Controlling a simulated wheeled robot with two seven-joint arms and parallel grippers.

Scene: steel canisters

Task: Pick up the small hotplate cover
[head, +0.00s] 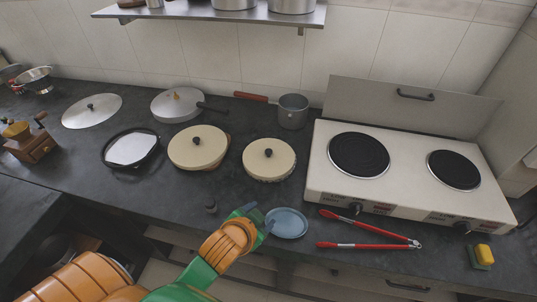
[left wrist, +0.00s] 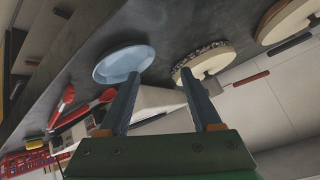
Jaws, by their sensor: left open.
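The small hotplate cover (head: 258,166) is a round cream disc with a black knob and speckled edge, lying on the dark counter left of the stove in the head view. A larger matching cover (head: 186,154) lies to its left. In the left wrist view the small cover (left wrist: 216,64) is just beyond the right finger, and part of the larger cover (left wrist: 285,18) shows at top right. My left gripper (head: 252,210) is open and empty, in front of the small cover and apart from it, near the counter's front edge; its fingers also show in the left wrist view (left wrist: 160,82).
A blue plate (head: 287,223) lies right beside my left gripper. Red tongs (head: 370,245) and a yellow-green sponge (head: 481,256) lie farther right. The white two-plate stove (head: 400,197) stands right of the cover. A grey saucepan (head: 293,112) stands behind it.

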